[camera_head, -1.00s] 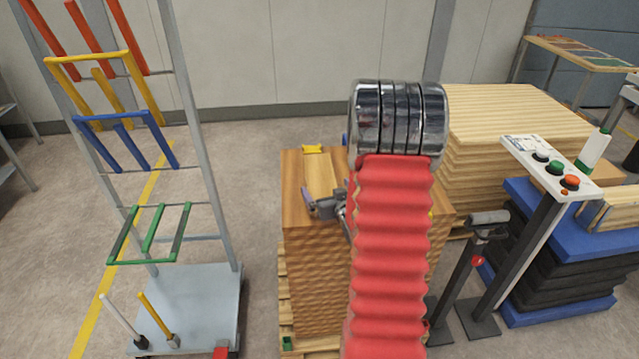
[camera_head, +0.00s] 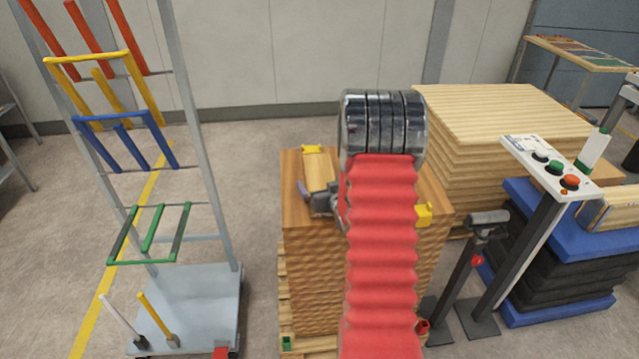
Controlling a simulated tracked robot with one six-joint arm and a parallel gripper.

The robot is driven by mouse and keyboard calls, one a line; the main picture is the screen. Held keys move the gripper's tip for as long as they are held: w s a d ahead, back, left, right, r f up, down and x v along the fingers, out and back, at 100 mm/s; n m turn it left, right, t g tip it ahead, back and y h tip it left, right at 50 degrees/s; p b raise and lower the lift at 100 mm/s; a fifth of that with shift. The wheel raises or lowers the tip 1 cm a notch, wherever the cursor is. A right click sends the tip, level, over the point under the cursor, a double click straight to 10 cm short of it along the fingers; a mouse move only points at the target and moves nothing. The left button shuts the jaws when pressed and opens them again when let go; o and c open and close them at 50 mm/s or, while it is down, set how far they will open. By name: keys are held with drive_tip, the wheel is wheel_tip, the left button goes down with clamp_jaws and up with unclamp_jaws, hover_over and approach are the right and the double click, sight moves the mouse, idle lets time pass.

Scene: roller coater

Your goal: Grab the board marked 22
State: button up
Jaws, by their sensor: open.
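A stack of wooden boards (camera_head: 308,275) stands in the middle of the head view. A lighter narrow board (camera_head: 318,168) lies on its top, partly hidden by my arm. No number 22 is legible on any board. My gripper (camera_head: 318,197) is open, low over the left part of the stack top, at the near end of the lighter board. My red-sleeved arm hides much of the gripper and the stack's right part. I cannot tell whether the fingers touch the board.
Yellow pieces sit at the stack's back edge (camera_head: 312,149) and right side (camera_head: 424,213). A rack with coloured arms (camera_head: 190,205) stands left. A pale board pile (camera_head: 490,120), a button panel (camera_head: 548,163) and a blue-topped stack (camera_head: 560,240) stand right. Floor is free between rack and stack.

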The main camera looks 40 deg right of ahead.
sight(322, 185)
drive_tip(key=shift+c, duration=0.4)
drive_tip(key=c, duration=1.4)
drive_tip(key=shift+r, duration=0.1)
drive_tip(key=shift+r, duration=0.25)
drive_tip(key=c, duration=0.3)
wheel_tip(322, 185, up, 10)
drive_tip(key=shift+f, duration=0.25)
drive_tip(key=shift+c, duration=1.2)
